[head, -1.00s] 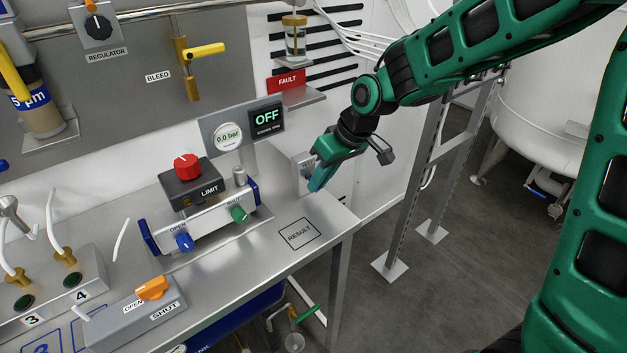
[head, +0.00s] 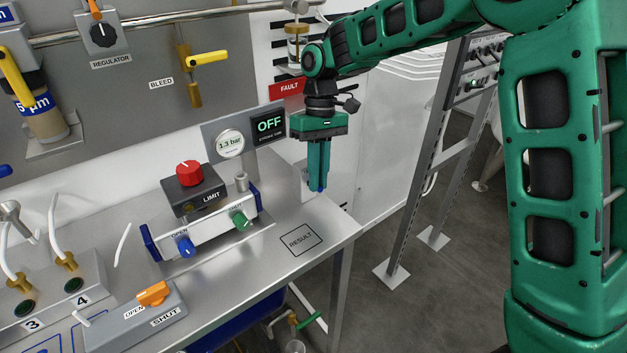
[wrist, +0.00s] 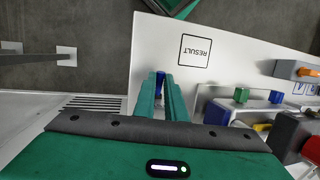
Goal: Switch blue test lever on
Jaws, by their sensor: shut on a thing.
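My gripper (head: 317,187) points straight down beside a small pale box at the back right corner of the steel bench. Its two teal fingers are close together. In the wrist view, a small blue piece, apparently the blue test lever (wrist: 159,84), shows between the fingertips, and the gripper is shut on it. In the head view the fingers hide most of this lever, so its position cannot be told. The display (head: 268,126) behind reads OFF, and the round gauge (head: 230,143) reads 1.3 bar.
A manifold with a blue knob (head: 185,247) and a green knob (head: 239,219) stands left of my gripper, with a red-knobbed LIMIT box (head: 194,190) behind it. The RESULT square (head: 301,239) is bare. A grey metal frame (head: 420,190) stands to the right.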

